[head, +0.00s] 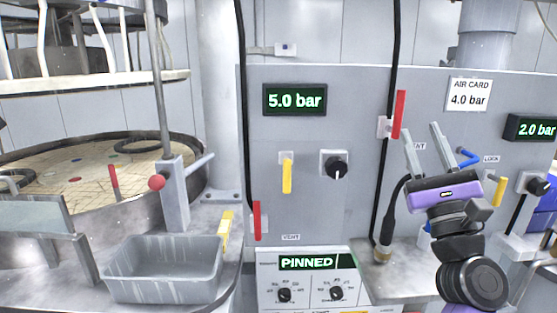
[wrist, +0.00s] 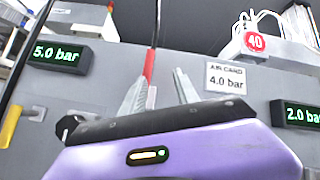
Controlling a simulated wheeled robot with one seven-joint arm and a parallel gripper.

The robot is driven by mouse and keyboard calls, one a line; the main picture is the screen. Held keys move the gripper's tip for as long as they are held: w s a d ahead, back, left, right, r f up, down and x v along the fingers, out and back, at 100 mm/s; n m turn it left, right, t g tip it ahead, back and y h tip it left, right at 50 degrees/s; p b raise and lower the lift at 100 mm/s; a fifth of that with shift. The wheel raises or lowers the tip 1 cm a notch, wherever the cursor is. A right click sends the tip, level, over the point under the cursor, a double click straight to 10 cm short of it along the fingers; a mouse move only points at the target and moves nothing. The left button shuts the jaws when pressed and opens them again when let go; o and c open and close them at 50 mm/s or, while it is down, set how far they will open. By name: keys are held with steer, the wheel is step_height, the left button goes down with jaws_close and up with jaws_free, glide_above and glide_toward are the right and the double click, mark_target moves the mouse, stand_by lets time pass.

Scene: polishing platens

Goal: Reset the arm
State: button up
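My gripper (head: 422,144) is raised in front of the grey panel at the right of the head view, with its two fingers pointing up. The fingers are apart and nothing shows between them. In the wrist view the gripper (wrist: 163,88) also has its fingers spread and empty, above its purple body. A red lever (head: 399,114) stands upright on the panel just left of the fingers. It shows behind the left finger in the wrist view (wrist: 149,67). I cannot tell how far the fingers are from the panel.
The panel carries a 5.0 bar display (head: 294,100), a yellow lever (head: 287,176), a black knob (head: 337,168) and a red lever (head: 257,221). An AIR CARD sign (head: 468,95) reads 4.0 bar. A grey bin (head: 163,269) and a round platen (head: 90,168) are at left. A PINNED display (head: 308,262) is below.

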steer(key=s+f+n+g+h, duration=0.2)
steer(key=s+f+n, duration=0.6)
steer(key=f+n, duration=0.3)
steer(key=s+f+n+g+h, duration=0.1)
steer(key=s+f+n+g, duration=0.2)
steer(key=s+f+n, duration=0.75)
steer(key=s+a+f+n+g, duration=0.2)
steer(key=s+f, duration=0.3)
steer(key=s, duration=0.5)
steer(key=s+a+f+n+g, duration=0.2)
steer(key=s+a+f+n, duration=0.1)
steer(key=s, duration=0.7)
steer(key=s+a+f+n+g+y, duration=0.1)
steer(key=s+f+n, duration=0.3)
steer(key=s+f, duration=0.4)
steer(key=shift+s+a+g, duration=0.85)
steer(key=shift+s+g, duration=0.05)
steer(key=shift+f, duration=0.1)
